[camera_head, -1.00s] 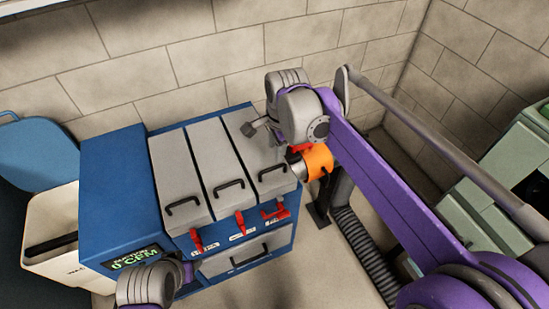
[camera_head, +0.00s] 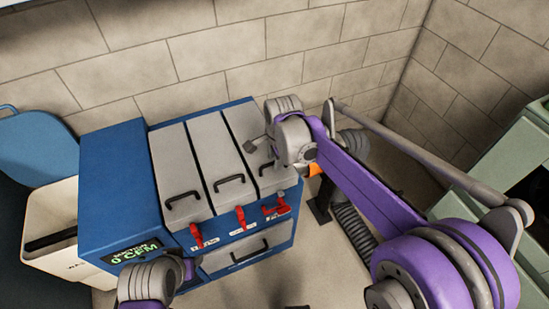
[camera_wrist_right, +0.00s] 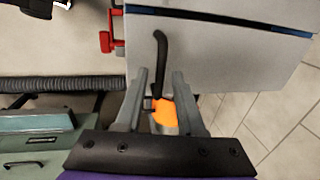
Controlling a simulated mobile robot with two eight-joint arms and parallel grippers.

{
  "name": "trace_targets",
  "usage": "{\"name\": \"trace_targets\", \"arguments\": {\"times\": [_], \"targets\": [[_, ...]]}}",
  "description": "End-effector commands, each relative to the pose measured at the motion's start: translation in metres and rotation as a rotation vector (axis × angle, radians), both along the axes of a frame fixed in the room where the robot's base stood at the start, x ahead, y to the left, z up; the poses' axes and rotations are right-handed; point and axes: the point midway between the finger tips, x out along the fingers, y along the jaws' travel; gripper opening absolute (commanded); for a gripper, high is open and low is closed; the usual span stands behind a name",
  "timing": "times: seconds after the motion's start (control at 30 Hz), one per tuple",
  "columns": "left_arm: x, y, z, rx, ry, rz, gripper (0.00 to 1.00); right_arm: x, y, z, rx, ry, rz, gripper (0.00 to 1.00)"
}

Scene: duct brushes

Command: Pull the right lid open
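The right lid (camera_head: 241,123) is the rightmost of three grey lids on the blue cabinet and lies closed. Its black handle (camera_head: 264,167) is partly hidden by my right arm; it also shows in the right wrist view (camera_wrist_right: 160,52). My right gripper (camera_wrist_right: 159,82) is open, its two fingers on either side of the handle's near end, with a gap between them. I cannot tell whether they touch it. The right lid's red latch (camera_head: 276,208) lies sideways, unlike the other two. My left gripper (camera_head: 186,270) is low at the cabinet's front left, mostly hidden.
The middle lid (camera_head: 215,160) and left lid (camera_head: 178,165) lie closed beside it. A white bin (camera_head: 48,225) stands left of the cabinet. A corrugated black duct (camera_head: 352,230) and an orange part (camera_head: 316,169) are at its right. A green machine (camera_head: 480,175) stands far right.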

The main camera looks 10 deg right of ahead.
Motion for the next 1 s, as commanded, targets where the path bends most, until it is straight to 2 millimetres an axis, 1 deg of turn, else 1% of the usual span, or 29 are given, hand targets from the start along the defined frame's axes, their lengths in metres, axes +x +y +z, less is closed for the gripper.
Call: {"name": "trace_targets", "arguments": {"times": [0.03, 0.17, 0.2, 1.0], "targets": [[0.0, 0.0, 0.0, 0.0, 0.0, 0.0, 0.5, 0.0, 0.0, 0.0001, 0.0, 0.0, 0.0, 0.27], [0.0, 0.0, 0.0, 0.0, 0.0, 0.0, 0.5, 0.0, 0.0, 0.0002, 0.0, 0.0, 0.0, 0.03], [0.0, 0.0, 0.0, 0.0, 0.0, 0.0, 0.5, 0.0, 0.0, 0.0002, 0.0, 0.0, 0.0, 0.0], [0.0, 0.0, 0.0, 0.0, 0.0, 0.0, 0.5, -0.0001, 0.0001, 0.0003, 0.0, 0.0, 0.0, 0.0]]}}
